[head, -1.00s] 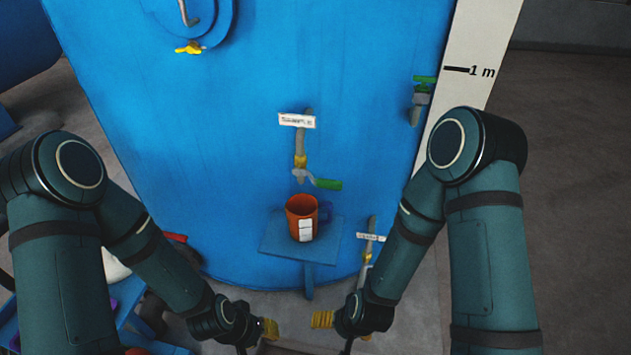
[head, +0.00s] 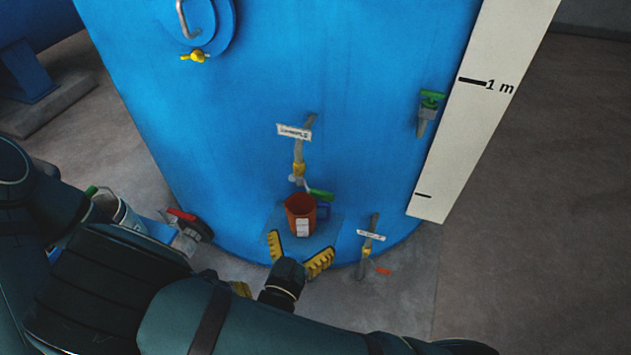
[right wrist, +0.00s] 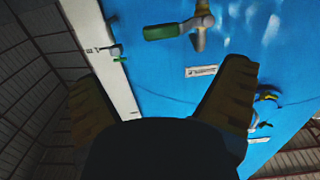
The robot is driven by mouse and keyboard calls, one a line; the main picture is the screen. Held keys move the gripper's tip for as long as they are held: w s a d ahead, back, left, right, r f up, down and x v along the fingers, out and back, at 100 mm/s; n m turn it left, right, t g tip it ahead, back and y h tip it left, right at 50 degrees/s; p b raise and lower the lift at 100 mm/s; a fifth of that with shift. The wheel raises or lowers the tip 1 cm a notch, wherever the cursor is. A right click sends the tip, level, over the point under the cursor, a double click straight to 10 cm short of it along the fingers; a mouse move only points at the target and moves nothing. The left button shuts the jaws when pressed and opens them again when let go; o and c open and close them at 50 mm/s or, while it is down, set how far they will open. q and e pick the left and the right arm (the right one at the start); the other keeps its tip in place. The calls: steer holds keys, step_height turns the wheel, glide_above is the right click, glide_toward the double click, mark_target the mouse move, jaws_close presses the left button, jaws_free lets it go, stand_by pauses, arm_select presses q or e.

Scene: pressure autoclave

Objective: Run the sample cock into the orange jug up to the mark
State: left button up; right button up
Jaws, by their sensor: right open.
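The orange jug (head: 300,219), with a white label strip on its front, stands upright on a small blue shelf (head: 330,228) on the blue vessel. The sample cock (head: 299,172) is above it, with a yellow collar, a label plate (head: 294,132) and a green lever (head: 320,195) pointing right. The liquid level in the jug cannot be seen. My right gripper (head: 298,254) is open and empty at the shelf's front edge, below the jug. In the right wrist view a cock with a green lever (right wrist: 165,31) shows above the spread fingers. My left gripper is mostly hidden behind my arm.
A lower labelled cock (head: 368,248) with a red lever is right of the shelf. Another green-handled cock (head: 428,110) sits near the white scale board (head: 470,110). A red-handled fitting (head: 188,222) is at lower left. Floor at right is clear.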

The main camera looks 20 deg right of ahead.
mark_target(321, 195)
steer(key=x, duration=0.9)
steer(key=r+p+x, duration=0.1)
steer(key=x, duration=0.3)
steer(key=shift+w+d+r, duration=0.1)
steer(key=shift+w+d, duration=0.05)
steer(key=shift+w, duration=0.15)
steer(key=c, duration=1.3)
